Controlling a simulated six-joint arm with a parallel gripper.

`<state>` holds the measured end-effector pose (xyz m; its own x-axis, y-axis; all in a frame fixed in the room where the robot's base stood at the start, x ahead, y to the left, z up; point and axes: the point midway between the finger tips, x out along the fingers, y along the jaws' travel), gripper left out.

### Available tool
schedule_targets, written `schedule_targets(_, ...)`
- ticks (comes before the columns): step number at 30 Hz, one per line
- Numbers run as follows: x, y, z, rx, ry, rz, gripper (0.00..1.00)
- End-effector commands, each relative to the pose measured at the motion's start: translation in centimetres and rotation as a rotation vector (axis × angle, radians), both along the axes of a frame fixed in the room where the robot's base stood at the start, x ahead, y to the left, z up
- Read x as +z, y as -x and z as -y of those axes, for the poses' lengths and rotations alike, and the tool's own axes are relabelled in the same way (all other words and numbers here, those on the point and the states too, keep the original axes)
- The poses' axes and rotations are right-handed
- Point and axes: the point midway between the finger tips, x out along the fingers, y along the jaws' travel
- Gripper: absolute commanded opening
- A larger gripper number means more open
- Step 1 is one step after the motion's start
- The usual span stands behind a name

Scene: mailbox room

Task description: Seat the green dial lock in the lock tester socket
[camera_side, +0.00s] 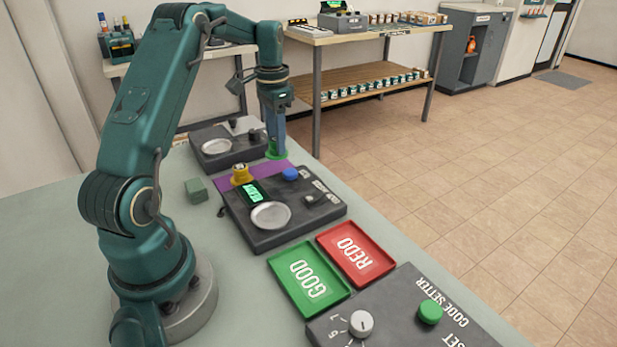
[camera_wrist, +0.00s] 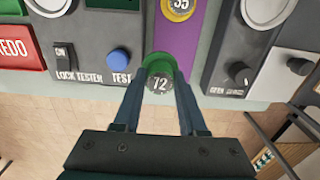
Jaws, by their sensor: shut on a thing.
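The green dial lock (camera_wrist: 160,64) is between the fingertips of my gripper (camera_wrist: 160,80); its dial reads 72 in the wrist view. In the side view my gripper (camera_side: 275,140) points down over the far end of the purple mat (camera_side: 222,187), with the green lock (camera_side: 276,154) at its tips. I cannot tell whether the lock touches the mat. The lock tester (camera_side: 318,211) is a dark box with a lit green screen, a blue test button (camera_side: 290,174) and a round silver socket (camera_side: 270,215), which is empty. The tester (camera_wrist: 92,62) is left of the lock in the wrist view.
A yellow dial lock (camera_side: 240,175) stands on the mat, close to the tester. Another dark device with a silver dish (camera_side: 216,146) lies beyond the mat. A green GOOD tray (camera_side: 285,266), a red REDO tray (camera_side: 375,265) and the code setter (camera_side: 395,325) are nearer. A grey-green block (camera_side: 196,190) sits left.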

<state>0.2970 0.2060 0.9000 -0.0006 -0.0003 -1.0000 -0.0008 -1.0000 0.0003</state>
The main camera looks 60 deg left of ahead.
Motion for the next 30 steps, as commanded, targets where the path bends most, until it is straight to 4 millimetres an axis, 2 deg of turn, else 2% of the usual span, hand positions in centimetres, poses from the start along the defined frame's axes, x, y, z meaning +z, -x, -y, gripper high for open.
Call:
schedule_targets(5,1.8,1.2,4.0,-0.006,-0.001,0.002,0.0)
schedule_targets(9,2.8,2.8,7.4,-0.005,-0.003,0.004,0.0)
schedule_targets(15,3.4,5.9,11.7,-0.004,-0.003,0.004,0.0)
schedule_targets(18,3.4,7.3,13.3,-0.003,-0.002,0.004,0.0)
schedule_targets(24,3.2,8.9,14.9,0.0,-0.001,0.002,0.0)
schedule_targets(30,2.3,9.3,15.2,0.0,0.001,-0.002,0.0)
